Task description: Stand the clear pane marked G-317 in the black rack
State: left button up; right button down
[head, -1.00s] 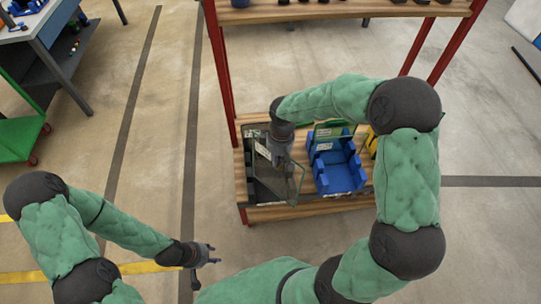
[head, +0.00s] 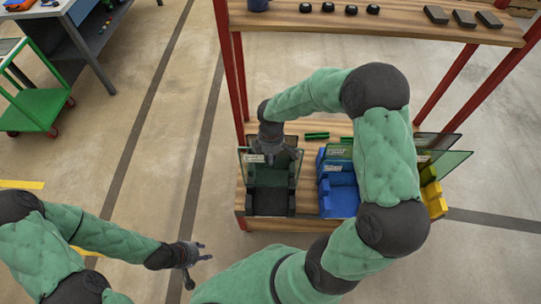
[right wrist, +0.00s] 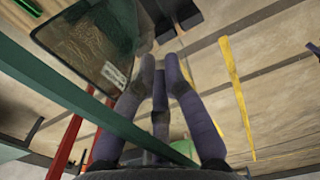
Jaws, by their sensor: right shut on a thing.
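The black rack (head: 270,205) stands at the left end of the low wooden shelf. A clear pane with a green edge (head: 287,173) and a pale label (head: 256,158) is over the rack's back part, roughly upright. The label is too small to read. My right gripper (head: 271,158) is at the pane's top, shut on it. In the right wrist view the fingers (right wrist: 157,75) are close together by a long green pane edge (right wrist: 85,100). Whether the pane's foot is seated in a slot is hidden. My left gripper (head: 203,254) is open and empty, away from the shelf.
A blue rack (head: 340,200) with a labelled pane (head: 337,165) stands right of the black one. Small green pieces (head: 317,136) lie behind. An upper shelf (head: 400,25) and red posts frame the space.

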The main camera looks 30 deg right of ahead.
notch_tip(320, 180, down, 15)
jog(key=b, duration=1.1)
dwell(1.4)
jog(key=shift+f+b, duration=0.5)
jog(key=shift+f, duration=0.15)
dwell(0.8)
jog(key=c, duration=1.2)
grip_release()
jog(key=shift+c, duration=0.2)
jog(key=shift+s, duration=0.1)
notch_tip(320, 180, up, 12)
jog(key=shift+d, duration=0.1)
